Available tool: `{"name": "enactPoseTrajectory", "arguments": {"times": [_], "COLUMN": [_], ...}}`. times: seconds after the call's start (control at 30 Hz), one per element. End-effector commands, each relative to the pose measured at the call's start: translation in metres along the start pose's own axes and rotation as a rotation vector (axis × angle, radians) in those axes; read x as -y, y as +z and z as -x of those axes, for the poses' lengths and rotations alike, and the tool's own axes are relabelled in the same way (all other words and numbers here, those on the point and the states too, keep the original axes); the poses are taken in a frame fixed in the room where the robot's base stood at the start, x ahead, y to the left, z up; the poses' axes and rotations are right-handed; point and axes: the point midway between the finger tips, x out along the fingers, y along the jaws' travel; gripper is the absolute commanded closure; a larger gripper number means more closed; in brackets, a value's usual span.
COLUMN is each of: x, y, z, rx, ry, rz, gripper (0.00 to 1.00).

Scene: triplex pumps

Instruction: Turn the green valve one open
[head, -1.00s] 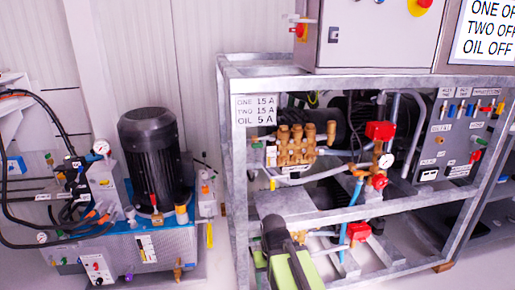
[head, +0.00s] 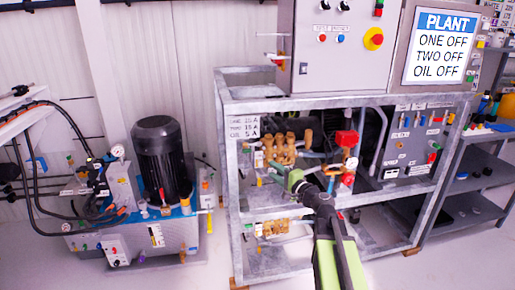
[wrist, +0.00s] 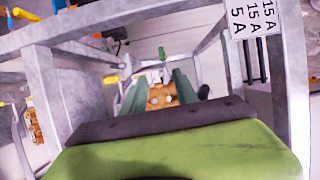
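A small green handle (wrist: 162,54), which looks like the green valve, shows in the wrist view just beyond my gripper (wrist: 160,76). It lies roughly in line with the gap between my two green fingers, and I cannot tell whether they touch it. The fingers are apart with a clear gap. In the head view my gripper (head: 275,174) reaches into the front of the metal frame, below the brass pump head (head: 282,150). I cannot make out the green valve apart from my green gripper there.
The galvanised frame (head: 300,104) has bars above and beside my arm; its posts also stand close in the wrist view (wrist: 46,95). A red-capped fitting (head: 347,138) and gauge are to the right. The plant sign (head: 438,48) reads one, two and oil off.

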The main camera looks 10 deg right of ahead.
Motion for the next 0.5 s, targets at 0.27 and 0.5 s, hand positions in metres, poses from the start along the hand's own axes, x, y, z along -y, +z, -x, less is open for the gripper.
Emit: {"name": "enactPoseTrajectory", "arguments": {"times": [0.27, 0.5], "x": [0.005, 0.006], "y": [-0.003, -0.01], "z": [-0.012, -0.066], "rx": [-0.013, -0.017], "ry": [-0.019, -0.018], "rz": [-0.022, -0.021], "gripper": [0.65, 0.65]}}
